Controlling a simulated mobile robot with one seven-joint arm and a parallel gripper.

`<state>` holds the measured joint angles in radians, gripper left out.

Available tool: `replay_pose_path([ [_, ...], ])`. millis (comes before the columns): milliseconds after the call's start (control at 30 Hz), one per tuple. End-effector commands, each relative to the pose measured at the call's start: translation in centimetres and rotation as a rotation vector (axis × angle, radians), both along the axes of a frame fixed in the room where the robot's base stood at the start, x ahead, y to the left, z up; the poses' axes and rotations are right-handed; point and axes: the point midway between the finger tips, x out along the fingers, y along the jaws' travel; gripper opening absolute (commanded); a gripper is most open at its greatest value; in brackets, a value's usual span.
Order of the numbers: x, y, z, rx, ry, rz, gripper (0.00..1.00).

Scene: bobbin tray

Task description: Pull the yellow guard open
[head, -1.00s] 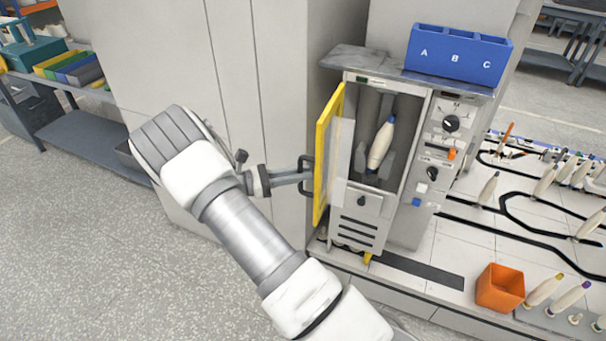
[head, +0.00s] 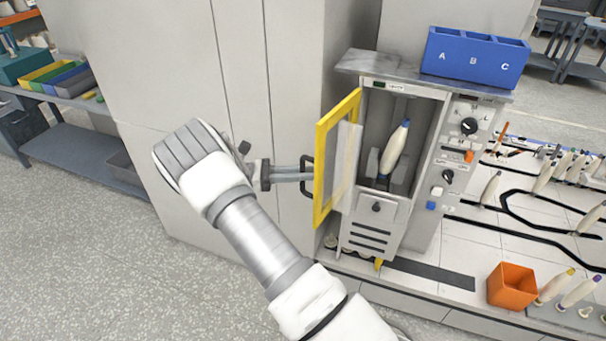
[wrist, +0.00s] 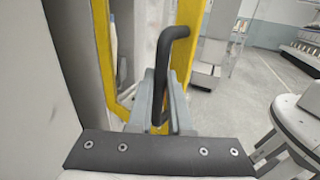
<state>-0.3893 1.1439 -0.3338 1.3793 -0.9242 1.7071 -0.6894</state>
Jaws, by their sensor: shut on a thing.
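The yellow guard (head: 322,170) is a framed door with a clear pane, hinged on the grey machine (head: 372,228). It stands swung out to the left, so the machine's chamber is exposed. A bobbin (head: 395,147) with a blue tip leans upright inside the chamber. My gripper (head: 304,174) is shut on the guard's black handle (head: 307,188), on the guard's outer side. In the wrist view, the fingers (wrist: 160,112) close around the lower part of the dark handle (wrist: 162,70), with the yellow frame (wrist: 187,48) right behind it.
A blue bin (head: 474,58) marked A, B, C sits on top of the machine. An orange box (head: 512,286) and several bobbins stand on the bench to the right. A large grey cabinet (head: 240,90) stands close behind my gripper. Open floor (head: 90,250) lies at the left.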

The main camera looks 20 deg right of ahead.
Motion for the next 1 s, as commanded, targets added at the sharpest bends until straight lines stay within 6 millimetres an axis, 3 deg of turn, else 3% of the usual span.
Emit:
replay_pose_path([
  [433, 0.05, -0.26, 0.2, -0.005, 0.0, -0.005, 0.0],
  [467, 0.05, -0.26, 0.2, -0.005, 0.001, -0.005, 0.19],
  [633, 0.04, -0.18, 0.13, -0.003, 0.0, -0.004, 0.47],
  [1000, 0.04, -0.04, 0.02, -0.001, 0.0, -0.003, 0.47],
])
